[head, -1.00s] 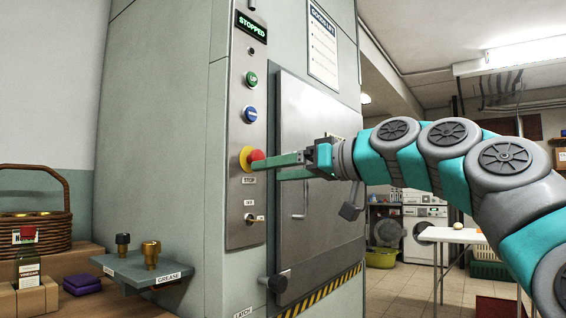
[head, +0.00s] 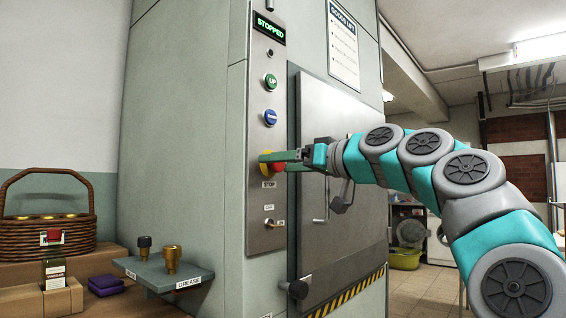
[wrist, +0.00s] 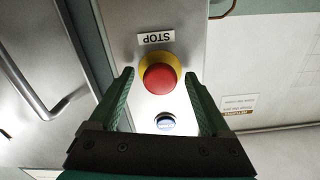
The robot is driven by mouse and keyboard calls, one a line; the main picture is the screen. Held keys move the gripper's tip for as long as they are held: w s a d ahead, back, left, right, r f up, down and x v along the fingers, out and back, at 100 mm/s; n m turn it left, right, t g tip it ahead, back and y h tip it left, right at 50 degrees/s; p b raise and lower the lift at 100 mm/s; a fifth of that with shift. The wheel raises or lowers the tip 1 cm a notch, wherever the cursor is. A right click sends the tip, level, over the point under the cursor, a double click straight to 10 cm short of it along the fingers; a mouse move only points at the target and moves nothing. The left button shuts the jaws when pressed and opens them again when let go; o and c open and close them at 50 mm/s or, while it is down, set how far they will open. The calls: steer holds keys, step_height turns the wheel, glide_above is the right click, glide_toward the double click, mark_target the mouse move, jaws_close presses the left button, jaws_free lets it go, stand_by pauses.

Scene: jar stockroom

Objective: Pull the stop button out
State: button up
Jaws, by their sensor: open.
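The stop button (wrist: 161,79) is a red mushroom head on a yellow collar, under an upside-down STOP label in the wrist view. In the head view the stop button (head: 277,168) is partly hidden behind my gripper (head: 285,162). My gripper (wrist: 162,95) is open, with one green finger on each side of the red head. Gaps show between the fingers and the head in the wrist view, and I cannot see any contact. The display (head: 271,29) on the steel panel (head: 267,213) reads STOPPED.
On the panel, a green UP button (head: 271,81) and a blue button (head: 270,117) sit above the stop button, and a key switch (head: 270,224) below. The steel lift door (head: 345,110) with its handle is to the right. A small shelf (head: 150,271) with brass parts juts out at lower left.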

jaws_close()
stand_by(0.7)
